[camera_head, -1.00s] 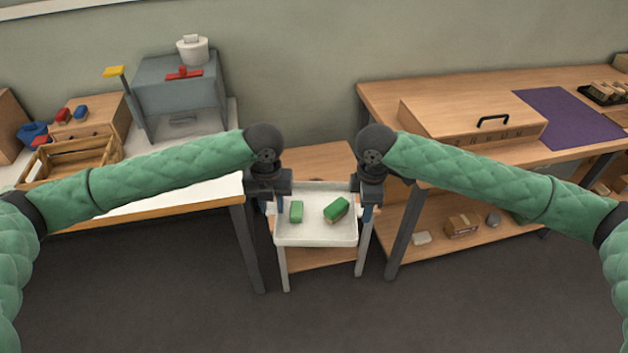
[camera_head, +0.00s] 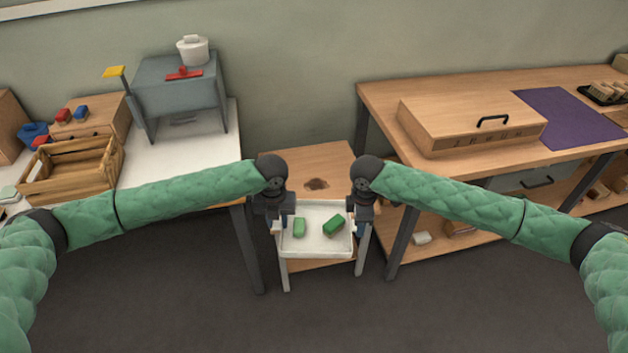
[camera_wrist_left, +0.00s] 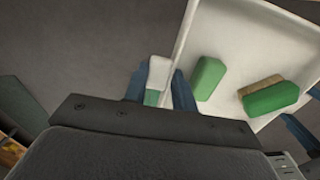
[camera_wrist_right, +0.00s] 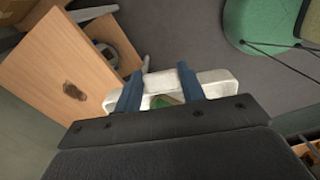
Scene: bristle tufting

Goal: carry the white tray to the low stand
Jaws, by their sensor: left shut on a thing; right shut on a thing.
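The white tray (camera_head: 317,252) is held level between my two grippers, over the front part of the low wooden stand (camera_head: 335,158). Two green blocks (camera_head: 300,227) (camera_head: 333,226) lie in it; one shows a tan side in the left wrist view (camera_wrist_left: 262,87). My left gripper (camera_head: 276,226) is shut on the tray's left handle; the left wrist view shows white between its fingers (camera_wrist_left: 158,80). My right gripper (camera_head: 357,226) is shut on the right handle, also seen in the right wrist view (camera_wrist_right: 160,86). I cannot tell whether the tray touches the stand.
A white-topped table (camera_head: 170,160) stands on the left, with a wooden crate (camera_head: 75,172) and a grey box-shaped unit (camera_head: 180,90). A wooden workbench (camera_head: 400,100) with a wooden case (camera_head: 470,125) stands on the right. Their legs flank the stand closely. Grey floor in front is clear.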

